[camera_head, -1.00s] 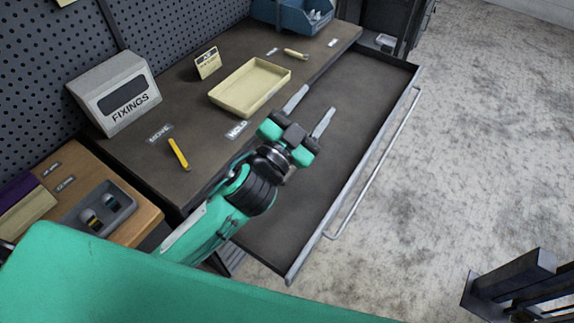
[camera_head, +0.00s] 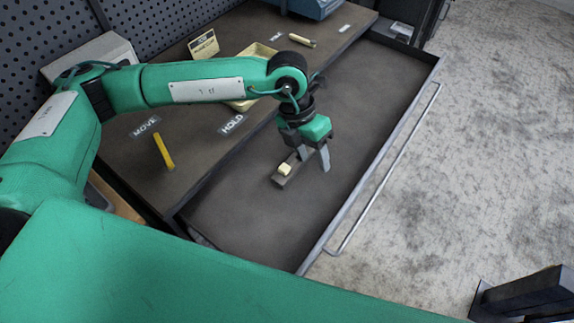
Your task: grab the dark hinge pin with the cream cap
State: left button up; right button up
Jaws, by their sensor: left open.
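My left gripper (camera_head: 314,161) is open and points down over the dark open drawer (camera_head: 240,206). A small cream piece (camera_head: 285,169), which looks like the cream cap, shows just left of the fingers. It sits on a short grey-brown bar (camera_head: 281,181) in the drawer area. Part of the bar is hidden behind the gripper, and I cannot tell whether the fingers touch it. The dark body of the pin is not clear. My right gripper is not in view.
A cream tray (camera_head: 258,49) on the bench is partly behind my left arm. A yellow stick (camera_head: 163,151) lies near the MOVE label (camera_head: 145,126), and a pale rod (camera_head: 302,41) lies farther back. The drawer's metal handle (camera_head: 385,170) runs along its right side.

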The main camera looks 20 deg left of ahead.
pick_arm(q)
jog(key=w+a+t+y, duration=0.1)
jog(key=w+a+y, duration=0.35)
jog(key=a, duration=0.35)
jog(key=n+p, duration=0.1)
send_over(284, 167)
jog(key=shift+h, duration=0.35)
jog(key=f, duration=0.8)
jog(key=shift+w+f, duration=0.15)
jog(key=shift+w, duration=0.2)
jog(key=f+p, duration=0.1)
jog(key=f, duration=0.2)
jog(key=f+p, duration=0.1)
jog(key=f, duration=0.1)
jog(key=shift+s+p, duration=0.3)
jog(key=shift+s, duration=0.1)
jog(key=shift+f, duration=0.25)
jog(key=c, duration=0.9)
grip_shut()
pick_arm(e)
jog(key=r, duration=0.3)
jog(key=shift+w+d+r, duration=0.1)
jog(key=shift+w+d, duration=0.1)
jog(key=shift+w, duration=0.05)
pick_arm(q)
jog(key=shift+r, duration=0.1)
